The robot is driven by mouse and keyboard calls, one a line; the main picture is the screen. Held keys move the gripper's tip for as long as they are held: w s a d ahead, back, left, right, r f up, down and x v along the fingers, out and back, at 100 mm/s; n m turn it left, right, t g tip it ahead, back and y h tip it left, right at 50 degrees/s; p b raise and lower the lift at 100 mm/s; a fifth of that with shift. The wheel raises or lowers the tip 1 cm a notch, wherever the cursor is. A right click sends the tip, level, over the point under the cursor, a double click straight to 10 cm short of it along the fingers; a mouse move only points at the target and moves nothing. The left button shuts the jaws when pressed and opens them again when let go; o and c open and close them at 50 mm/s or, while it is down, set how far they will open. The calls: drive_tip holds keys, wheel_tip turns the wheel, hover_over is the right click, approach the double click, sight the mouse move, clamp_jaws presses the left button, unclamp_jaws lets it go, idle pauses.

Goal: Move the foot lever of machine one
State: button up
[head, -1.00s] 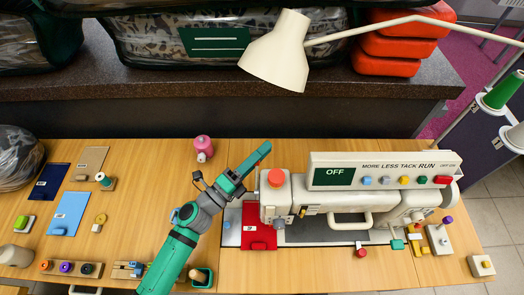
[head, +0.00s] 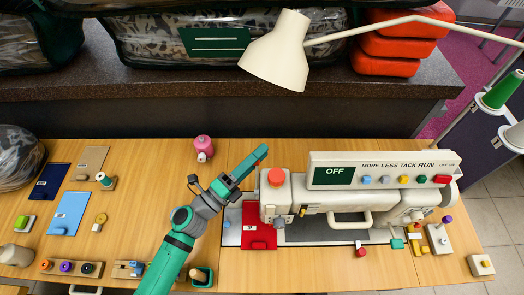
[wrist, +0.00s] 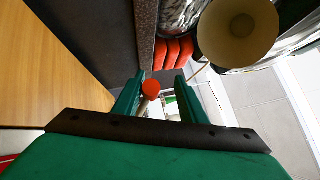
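A white lamp (head: 278,55) hangs over the back. The dark counter (head: 200,112) rises behind the table. A red plate (head: 258,228) lies at the machine's left front.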

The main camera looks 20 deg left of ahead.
drive_tip(key=v, duration=0.9)
idle(0.3)
